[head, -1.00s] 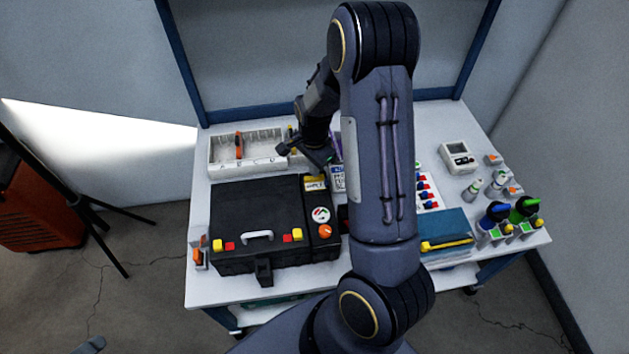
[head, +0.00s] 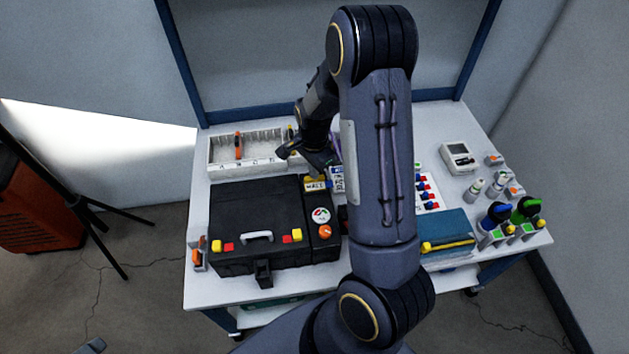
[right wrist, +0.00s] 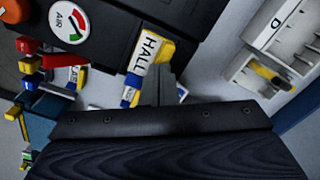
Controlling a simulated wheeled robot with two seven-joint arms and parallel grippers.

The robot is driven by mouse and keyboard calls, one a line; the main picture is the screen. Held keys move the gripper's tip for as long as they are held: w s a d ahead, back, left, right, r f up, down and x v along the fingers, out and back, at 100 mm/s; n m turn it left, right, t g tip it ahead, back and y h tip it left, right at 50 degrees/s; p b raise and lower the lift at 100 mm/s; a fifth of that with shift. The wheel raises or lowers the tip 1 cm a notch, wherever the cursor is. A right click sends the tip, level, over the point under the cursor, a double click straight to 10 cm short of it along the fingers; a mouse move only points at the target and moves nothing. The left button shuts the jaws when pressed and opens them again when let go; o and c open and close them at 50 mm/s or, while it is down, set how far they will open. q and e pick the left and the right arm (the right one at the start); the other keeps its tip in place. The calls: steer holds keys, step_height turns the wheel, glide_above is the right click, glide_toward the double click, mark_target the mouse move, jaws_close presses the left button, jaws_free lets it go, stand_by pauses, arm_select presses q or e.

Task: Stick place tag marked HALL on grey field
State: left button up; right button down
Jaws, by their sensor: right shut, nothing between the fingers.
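The HALL place tag (right wrist: 150,50) is white with black letters. It lies against a yellow patch (right wrist: 167,52) on the black case's right section; both also show small in the head view, the tag (head: 315,186) below my gripper. No grey field can be made out around the tag. My right gripper (head: 318,160) is shut and empty, just behind the tag; its fingers (right wrist: 165,85) show beside the tag's edge in the right wrist view, and I cannot tell if they touch it. A small grey piece at the head view's bottom left seems part of my left gripper (head: 90,346).
The black case (head: 255,215) has a round AIR gauge (head: 320,215) and an orange knob (head: 324,232). A white compartment tray (head: 215,158) stands behind it. A blue folder (head: 448,225), bottles and a white meter (head: 459,157) are at right. My right arm hides the table's middle.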

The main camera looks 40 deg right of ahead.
stand_by(0.5)
steer(key=shift+r+p, duration=2.95)
steer(key=shift+r, duration=0.55)
steer(key=s+a+r+n+t+y, duration=0.2)
steer(key=s+a+r+n, duration=0.25)
steer(key=r, duration=0.35)
steer(key=s+a+r+n+t+y, duration=0.1)
steer(key=s+a+r+n+t, duration=0.1)
steer(key=s+a+r+n, duration=0.45)
steer(key=s+a+r+n+t, duration=0.1)
steer(key=s+a+r+n, duration=0.3)
steer(key=s, duration=0.4)
steer(key=shift+s+a+r+n+t+y, duration=0.3)
steer(key=shift+r+n+y, duration=0.1)
steer(key=shift+r+n, duration=0.15)
